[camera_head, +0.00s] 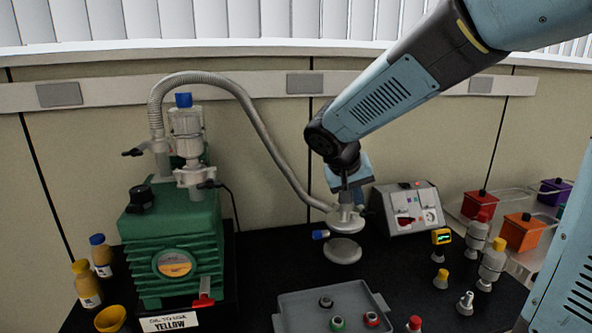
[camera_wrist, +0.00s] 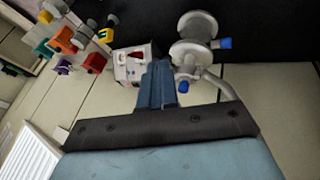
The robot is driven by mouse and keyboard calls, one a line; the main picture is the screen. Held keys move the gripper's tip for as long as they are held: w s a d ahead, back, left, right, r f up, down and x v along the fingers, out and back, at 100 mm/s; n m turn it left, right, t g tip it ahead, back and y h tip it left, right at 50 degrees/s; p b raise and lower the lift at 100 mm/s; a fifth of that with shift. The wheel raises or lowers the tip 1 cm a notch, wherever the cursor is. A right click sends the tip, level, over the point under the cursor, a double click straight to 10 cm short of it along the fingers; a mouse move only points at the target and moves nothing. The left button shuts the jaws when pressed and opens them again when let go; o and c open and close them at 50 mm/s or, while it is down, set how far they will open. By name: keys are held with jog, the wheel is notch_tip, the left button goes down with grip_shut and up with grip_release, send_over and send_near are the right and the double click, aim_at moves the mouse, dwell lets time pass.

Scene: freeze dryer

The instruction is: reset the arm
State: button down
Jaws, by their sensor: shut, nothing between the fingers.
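My arm reaches in from the upper right in the head view. My gripper (camera_head: 345,200) points down just above or behind the grey flange fitting (camera_head: 346,220) at the hose end. I cannot tell whether they touch. In the wrist view my gripper (camera_wrist: 156,68) has its fingers together with nothing between them. The flange fitting also shows there (camera_wrist: 190,53), beside the fingers.
A green pump (camera_head: 172,245) stands at left, with a grey ribbed hose (camera_head: 262,125) arching to the flange. A grey control box (camera_head: 408,208) is close right of my gripper. A grey tray (camera_head: 290,312), small valves and bottles (camera_head: 88,283) stand on the black bench.

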jog(key=s+d+r+y, duration=0.2)
jog(key=s+d, duration=0.2)
jog(key=s, duration=0.6)
jog(key=s+d+r+t+y, duration=0.1)
jog(key=s+d+r+y, duration=0.1)
jog(key=s, duration=0.8)
jog(key=shift+d+r+y, duration=0.3)
jog(key=shift+d+r, duration=0.4)
jog(key=shift+d, duration=0.15)
jog(key=c, duration=1.8)
grip_release()
